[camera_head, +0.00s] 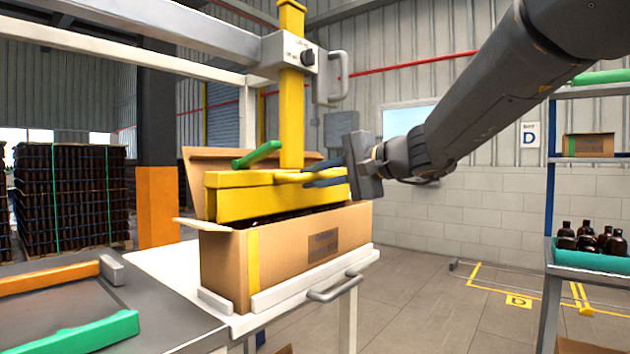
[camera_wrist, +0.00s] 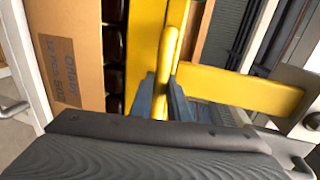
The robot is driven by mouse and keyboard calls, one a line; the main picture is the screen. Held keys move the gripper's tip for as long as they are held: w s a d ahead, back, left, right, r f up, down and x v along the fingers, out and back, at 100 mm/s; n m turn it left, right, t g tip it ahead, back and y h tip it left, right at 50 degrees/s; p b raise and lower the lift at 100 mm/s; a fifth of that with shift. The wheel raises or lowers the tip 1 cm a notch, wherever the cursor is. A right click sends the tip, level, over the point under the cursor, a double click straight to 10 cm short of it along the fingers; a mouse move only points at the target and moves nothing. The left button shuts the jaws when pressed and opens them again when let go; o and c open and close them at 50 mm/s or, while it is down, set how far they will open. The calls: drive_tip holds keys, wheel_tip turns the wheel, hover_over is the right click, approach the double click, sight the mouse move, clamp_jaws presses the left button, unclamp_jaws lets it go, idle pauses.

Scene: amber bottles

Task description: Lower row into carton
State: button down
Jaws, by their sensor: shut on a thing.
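A long yellow lifting head (camera_head: 270,197) hangs from a yellow vertical post (camera_head: 291,110) and sits at the mouth of an open cardboard carton (camera_head: 280,262). The dark tops of a row of bottles show between the head and the carton wall in the wrist view (camera_wrist: 115,75). My gripper (camera_head: 310,181) comes from the right and is shut on a yellow handle on the head. In the wrist view the dark fingers (camera_wrist: 162,104) pinch the yellow handle (camera_wrist: 166,65). The lower parts of the bottles are hidden by the carton.
The carton stands on a white table with raised stops and a grey handle (camera_head: 336,288). A green lever (camera_head: 257,154) lies near the post. A conveyor (camera_head: 150,320) with orange and green rails is at left. A shelf with loose bottles (camera_head: 590,238) stands at right.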

drive_tip(key=shift+f+b, duration=1.35)
drive_tip(key=shift+f, duration=0.1)
drive_tip(key=c, duration=1.7)
unclamp_jaws()
drive_tip(key=v, duration=0.8)
drive_tip(key=shift+f, duration=0.15)
